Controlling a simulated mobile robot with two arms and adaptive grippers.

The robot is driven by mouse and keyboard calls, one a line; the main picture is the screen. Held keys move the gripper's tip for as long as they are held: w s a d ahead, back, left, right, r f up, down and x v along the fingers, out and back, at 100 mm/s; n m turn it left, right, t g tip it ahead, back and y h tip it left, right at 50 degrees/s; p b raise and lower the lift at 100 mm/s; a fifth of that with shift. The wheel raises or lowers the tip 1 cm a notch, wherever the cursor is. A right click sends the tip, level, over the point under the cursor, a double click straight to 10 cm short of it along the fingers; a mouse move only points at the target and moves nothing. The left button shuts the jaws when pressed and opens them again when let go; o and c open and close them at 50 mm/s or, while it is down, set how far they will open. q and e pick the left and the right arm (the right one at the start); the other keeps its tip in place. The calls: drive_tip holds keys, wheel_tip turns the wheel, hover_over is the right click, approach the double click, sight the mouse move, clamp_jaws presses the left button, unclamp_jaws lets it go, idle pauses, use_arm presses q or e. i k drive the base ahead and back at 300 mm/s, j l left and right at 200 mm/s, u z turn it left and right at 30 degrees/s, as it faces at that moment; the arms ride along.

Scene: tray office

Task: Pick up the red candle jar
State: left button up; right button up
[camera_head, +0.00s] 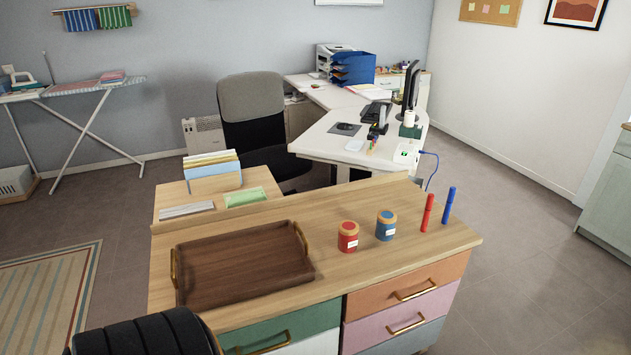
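The red candle jar (348,240) stands upright on the wooden desk top (330,278), right of the tray. Neither of my grippers is in view.
A dark wooden tray (245,262) with brass handles lies empty at the left of the desk top. A red stick (427,213) and a blue stick (449,205) stand upright on the right. A black ribbed object (140,337) is at the bottom left.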

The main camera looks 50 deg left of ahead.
sight(348, 230)
drive_tip(key=u, duration=1.3)
